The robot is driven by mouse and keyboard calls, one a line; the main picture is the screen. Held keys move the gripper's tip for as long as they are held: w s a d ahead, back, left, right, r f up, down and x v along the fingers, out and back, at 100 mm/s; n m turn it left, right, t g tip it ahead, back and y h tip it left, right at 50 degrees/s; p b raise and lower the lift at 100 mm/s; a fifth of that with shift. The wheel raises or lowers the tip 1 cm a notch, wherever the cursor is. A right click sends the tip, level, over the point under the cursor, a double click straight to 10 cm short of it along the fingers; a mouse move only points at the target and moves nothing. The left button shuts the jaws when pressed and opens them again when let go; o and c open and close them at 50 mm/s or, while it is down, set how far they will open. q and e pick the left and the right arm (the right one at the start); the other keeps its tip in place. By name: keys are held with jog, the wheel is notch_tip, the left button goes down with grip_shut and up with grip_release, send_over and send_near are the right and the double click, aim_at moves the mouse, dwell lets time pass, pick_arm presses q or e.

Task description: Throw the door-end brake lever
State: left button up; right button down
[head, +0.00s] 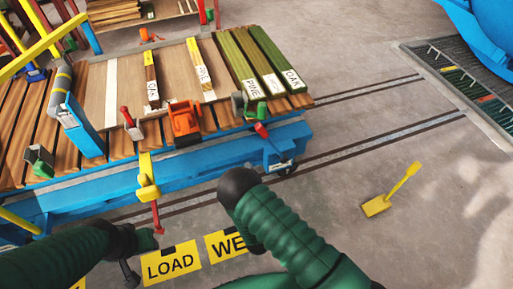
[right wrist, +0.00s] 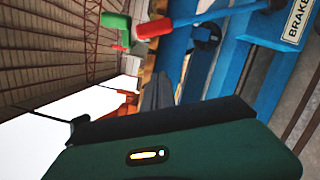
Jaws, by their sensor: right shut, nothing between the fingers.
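The brake lever shows in the head view as a red grip (head: 262,131) at the right end of the blue cart. In the right wrist view the red grip (right wrist: 155,29) sits on a blue bar, with a plate reading "BRAKE" (right wrist: 297,20) at the upper right. My right gripper (right wrist: 158,92) is shut and empty, below the lever in that view and apart from it. In the head view its fingers are hidden behind the black end of my right arm, near the cart's front edge. My left gripper (head: 148,239) is at lower left; its fingers are unclear.
The blue cart (head: 200,190) carries wooden slats and labelled timbers (head: 237,64). A yellow bracket (head: 148,178) with a red rod hangs at its front. Yellow "LOAD" floor plates (head: 171,264) lie below. A yellow shovel (head: 380,204) lies on open floor at right.

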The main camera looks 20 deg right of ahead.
jog(key=shift+r, duration=0.1)
jog(key=w+d+r+b, duration=0.2)
jog(key=w+d, duration=0.3)
jog(key=w, duration=0.5)
jog(key=shift+d+r, duration=0.25)
jog(key=shift+r, duration=0.1)
